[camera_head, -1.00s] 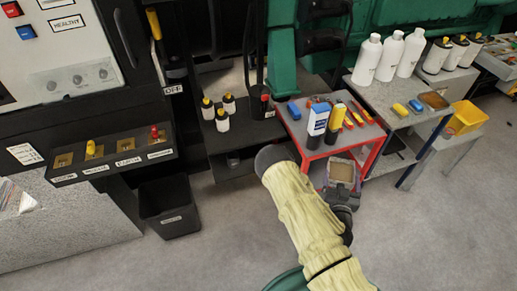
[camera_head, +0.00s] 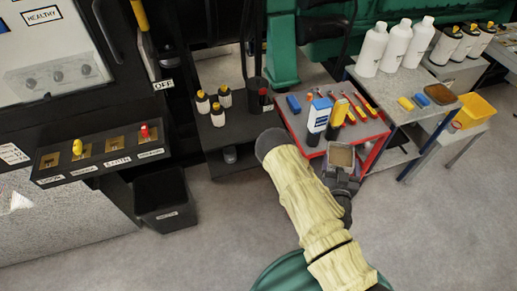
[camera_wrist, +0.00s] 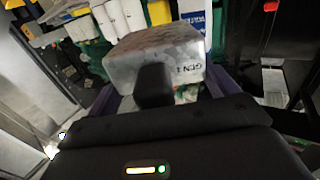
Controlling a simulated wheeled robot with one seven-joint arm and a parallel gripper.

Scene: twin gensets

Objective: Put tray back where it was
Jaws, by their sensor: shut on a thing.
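A small metal tray (camera_head: 341,156) with a brownish inside is held by my gripper (camera_head: 342,176), in front of the red-edged tool cart. In the wrist view the tray (camera_wrist: 158,55) shows its silvery side with a "GEN 1" label, between the jaws (camera_wrist: 160,92). The jaws are shut on it. It looks slightly tilted in the wrist view. A similar tray (camera_head: 440,95) with a brown inside sits on the grey bench (camera_head: 392,98) at the right, beside a blue and a yellow block. Part of the held tray's underside is hidden by my gripper.
The red cart (camera_head: 365,131) carries tools, a blue-white carton (camera_head: 318,115) and a yellow-black bottle (camera_head: 337,119). White bottles (camera_head: 397,45) stand at the bench's back. A yellow bin (camera_head: 471,111) is right of it. Open floor (camera_head: 430,230) lies at lower right.

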